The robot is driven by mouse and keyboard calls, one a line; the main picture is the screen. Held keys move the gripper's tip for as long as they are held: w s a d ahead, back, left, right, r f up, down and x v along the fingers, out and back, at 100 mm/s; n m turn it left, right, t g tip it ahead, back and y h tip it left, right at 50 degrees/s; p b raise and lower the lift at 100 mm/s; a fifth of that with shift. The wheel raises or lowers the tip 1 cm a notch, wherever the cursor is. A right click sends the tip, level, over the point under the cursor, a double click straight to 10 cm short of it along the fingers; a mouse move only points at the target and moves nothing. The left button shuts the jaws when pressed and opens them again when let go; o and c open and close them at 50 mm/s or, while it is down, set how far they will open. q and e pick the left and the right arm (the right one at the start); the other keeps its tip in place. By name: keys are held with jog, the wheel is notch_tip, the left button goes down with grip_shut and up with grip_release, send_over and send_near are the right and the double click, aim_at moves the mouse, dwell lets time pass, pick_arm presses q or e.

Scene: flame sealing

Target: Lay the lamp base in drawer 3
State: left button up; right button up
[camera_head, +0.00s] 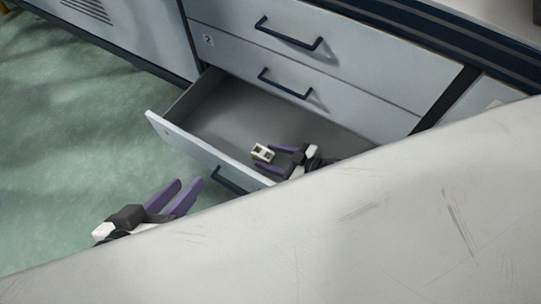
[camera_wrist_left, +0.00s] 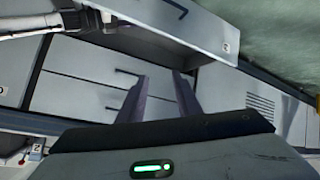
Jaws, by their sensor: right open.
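A small white block with dark openings, seemingly the lamp base (camera_head: 262,153), is over or on the floor of the open drawer (camera_head: 225,112) in the head view. The drawer front's label is too small to read; it is below the drawer marked 2. My right gripper (camera_head: 270,160) is open inside the drawer's outline, its purple fingertips close beside the block; whether they touch it I cannot tell. My left gripper (camera_head: 190,183) is open and empty, low in front of the drawer over the floor. Its two fingers also show apart in the left wrist view (camera_wrist_left: 163,85).
A large pale scratched surface (camera_head: 400,220) covers the lower right and hides part of the drawer and both arms. Shut drawers with dark handles, one marked 2 (camera_head: 350,85), are above the open one. The green floor (camera_head: 70,160) at left is clear.

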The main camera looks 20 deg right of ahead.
jog(key=p+v, duration=0.3)
jog(key=v, duration=0.4)
jog(key=shift+w+r, duration=0.1)
jog(key=shift+r, duration=0.05)
pick_arm(q)
jog(key=shift+g+y, duration=0.7)
jog(key=shift+y, duration=0.2)
jog(key=a+f, duration=0.2)
jog(key=f, duration=0.1)
jog(key=shift+s+a+f+p, duration=0.15)
jog(key=shift+s+f+p, duration=0.15)
jog(key=shift+s, duration=0.1)
pick_arm(e)
jog(key=shift+s+d+r, duration=0.1)
jog(key=shift+s+d, duration=0.1)
jog(key=shift+s, duration=0.1)
